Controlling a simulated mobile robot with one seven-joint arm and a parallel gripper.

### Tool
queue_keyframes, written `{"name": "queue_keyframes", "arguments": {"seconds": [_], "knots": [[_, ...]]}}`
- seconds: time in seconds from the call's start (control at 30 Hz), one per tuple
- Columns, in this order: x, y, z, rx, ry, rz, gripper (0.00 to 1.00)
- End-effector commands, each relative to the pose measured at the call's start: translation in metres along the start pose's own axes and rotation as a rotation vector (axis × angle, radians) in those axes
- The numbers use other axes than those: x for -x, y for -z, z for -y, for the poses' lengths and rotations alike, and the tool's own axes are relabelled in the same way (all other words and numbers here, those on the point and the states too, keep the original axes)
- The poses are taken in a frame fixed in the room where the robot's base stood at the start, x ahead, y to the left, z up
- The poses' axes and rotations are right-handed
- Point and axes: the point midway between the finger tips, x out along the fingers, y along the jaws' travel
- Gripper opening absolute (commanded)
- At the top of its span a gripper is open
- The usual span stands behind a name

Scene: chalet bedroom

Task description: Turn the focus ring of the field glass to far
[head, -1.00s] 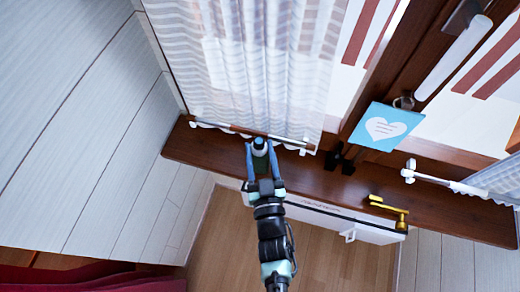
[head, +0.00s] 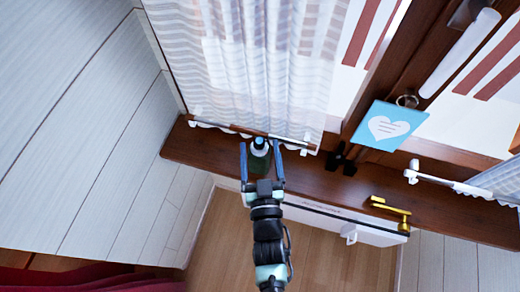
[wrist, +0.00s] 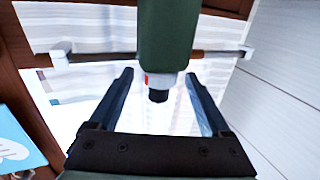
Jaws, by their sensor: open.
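The field glass, as I take it, is a dark green upright cylinder with a pale grey top (head: 259,146) on the brown window sill. In the wrist view its green body (wrist: 167,35) enters from the top edge, with a pale band marked red (wrist: 160,79) and a black end. I cannot read any marking on the ring. My gripper (head: 261,148) is open, with one finger on each side of the field glass. In the wrist view the fingers of my gripper (wrist: 160,75) stand apart from it, with gaps on both sides.
The sill (head: 310,182) runs left to right. A white curtain (head: 255,75) with a lower rod (head: 250,131) hangs just behind the field glass. To the right are black objects (head: 341,160), a blue heart card (head: 388,126) and a brass handle-like piece (head: 391,207).

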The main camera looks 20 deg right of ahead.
Motion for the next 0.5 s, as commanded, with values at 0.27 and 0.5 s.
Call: {"name": "queue_keyframes", "arguments": {"seconds": [0.27,0.5], "knots": [[0.015,-0.001,0.001,-0.001,0.001,0.001,0.82],[0.061,-0.002,0.0,0.0,0.001,0.004,0.82]]}}
